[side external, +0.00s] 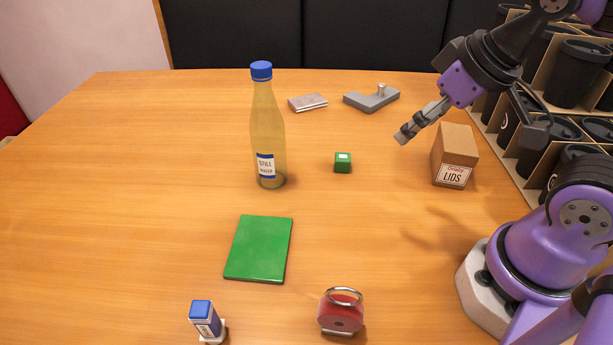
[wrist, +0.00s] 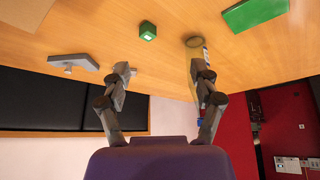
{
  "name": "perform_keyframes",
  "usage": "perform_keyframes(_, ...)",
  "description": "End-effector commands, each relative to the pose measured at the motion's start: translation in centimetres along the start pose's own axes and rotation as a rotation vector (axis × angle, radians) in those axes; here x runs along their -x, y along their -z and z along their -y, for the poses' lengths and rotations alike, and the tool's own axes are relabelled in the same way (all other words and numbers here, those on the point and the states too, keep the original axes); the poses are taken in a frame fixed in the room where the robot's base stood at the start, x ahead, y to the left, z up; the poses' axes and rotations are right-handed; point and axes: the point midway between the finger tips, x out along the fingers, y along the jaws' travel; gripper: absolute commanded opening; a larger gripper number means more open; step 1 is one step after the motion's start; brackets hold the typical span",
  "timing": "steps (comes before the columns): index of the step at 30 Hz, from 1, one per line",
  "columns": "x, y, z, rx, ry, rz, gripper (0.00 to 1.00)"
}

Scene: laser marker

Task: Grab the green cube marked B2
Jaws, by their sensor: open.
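A tall bottle (side external: 267,130) stands left of the cube. A lids box (side external: 455,155) is at the right, beside crates of black cups (side external: 575,75). A green pad (side external: 259,249), red object (side external: 341,312) and blue-topped object (side external: 206,319) lie nearer. A grey fixture (side external: 371,98) is behind.

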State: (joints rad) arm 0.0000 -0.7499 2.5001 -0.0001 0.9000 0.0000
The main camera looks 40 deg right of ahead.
Motion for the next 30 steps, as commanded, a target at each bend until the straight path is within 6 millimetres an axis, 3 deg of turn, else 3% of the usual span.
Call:
perform_keyframes(6,-0.1,0.1,0.0,0.007,0.001,0.003,0.73)
perform_keyframes(10,-1.4,0.9,-0.2,0.085,0.017,0.029,0.73)
perform_keyframes(17,-8.1,3.7,-1.5,0.379,0.182,0.052,0.73)
perform_keyframes(24,-15.4,4.8,-4.1,0.551,0.389,-0.128,0.73)
perform_keyframes(30,-17.6,4.9,-5.3,0.582,0.431,-0.253,0.73)
